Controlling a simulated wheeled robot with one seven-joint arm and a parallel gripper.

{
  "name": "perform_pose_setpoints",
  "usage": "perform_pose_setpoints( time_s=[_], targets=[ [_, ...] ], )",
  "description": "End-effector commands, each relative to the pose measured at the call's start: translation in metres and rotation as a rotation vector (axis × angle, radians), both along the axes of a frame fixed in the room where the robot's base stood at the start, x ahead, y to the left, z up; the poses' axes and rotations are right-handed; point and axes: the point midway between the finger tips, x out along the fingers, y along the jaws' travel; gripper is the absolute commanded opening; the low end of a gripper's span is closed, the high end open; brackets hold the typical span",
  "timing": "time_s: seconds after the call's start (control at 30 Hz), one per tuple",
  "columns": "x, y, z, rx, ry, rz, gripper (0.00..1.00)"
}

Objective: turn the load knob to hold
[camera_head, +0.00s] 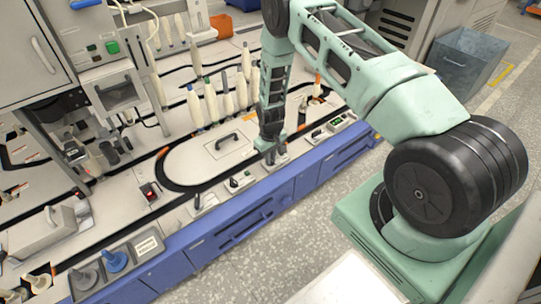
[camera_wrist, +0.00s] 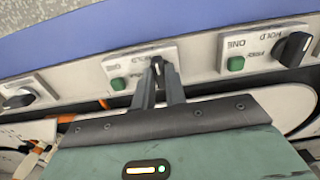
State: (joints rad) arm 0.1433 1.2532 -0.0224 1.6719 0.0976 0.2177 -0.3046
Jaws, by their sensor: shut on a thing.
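My gripper (camera_wrist: 158,75) is shut on a black knob (camera_wrist: 157,66) on a pale control panel (camera_wrist: 128,65), in the wrist view. A green button (camera_wrist: 117,84) sits left of the knob. In the head view my gripper (camera_head: 271,155) is down at the bench's front edge, and the knob is too small to make out.
A similar panel to the right has a black knob (camera_wrist: 294,49) and a green button (camera_wrist: 235,63). Another black knob (camera_wrist: 18,99) is at the left. Several pale bobbins (camera_head: 212,100) stand on the bench behind my gripper. The blue bench front (camera_head: 240,225) drops to open floor.

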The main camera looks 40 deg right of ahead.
Motion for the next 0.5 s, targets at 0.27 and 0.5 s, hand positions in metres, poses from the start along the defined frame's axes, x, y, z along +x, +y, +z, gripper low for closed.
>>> perform_pose_setpoints(
  time_s=[0.27,0.5],
  targets=[
    [0.0006,0.0001,0.0005,0.000,-0.001,-0.041,0.00],
    [0.0006,0.0001,0.0004,0.000,-0.002,-0.043,0.00]
  ],
)
